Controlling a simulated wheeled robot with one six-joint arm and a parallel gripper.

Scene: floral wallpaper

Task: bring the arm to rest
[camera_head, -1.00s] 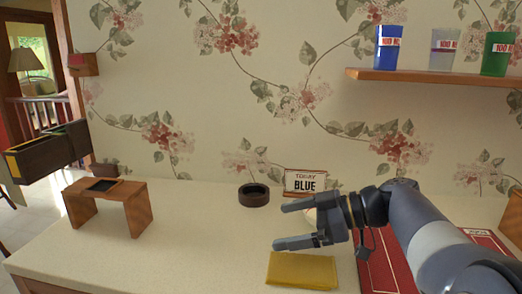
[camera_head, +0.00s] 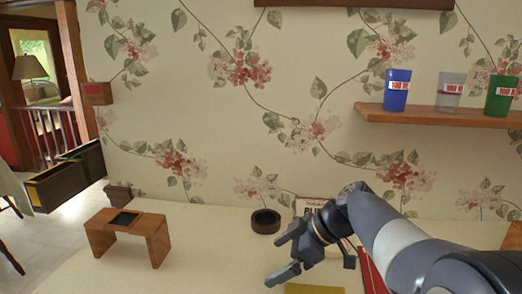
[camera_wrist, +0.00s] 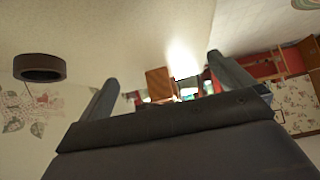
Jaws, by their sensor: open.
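My gripper (camera_head: 284,255) is open and empty above the counter, right of the middle in the head view. Its two fingers also show spread apart in the wrist view (camera_wrist: 165,80), with nothing between them. My arm reaches in from the lower right of the head view. The gripper hangs near a dark round ring-like dish (camera_head: 265,221), apart from it in the picture. A sign (camera_head: 308,205) stands behind the gripper, partly hidden by my arm.
A yellow cloth or pad (camera_head: 314,288) lies at the bottom edge. A small wooden stand (camera_head: 157,240) is at the left. A wall shelf (camera_head: 430,117) holds a blue cup (camera_head: 397,90), a clear cup (camera_head: 449,89) and a green cup (camera_head: 500,95). The counter between stand and gripper is clear.

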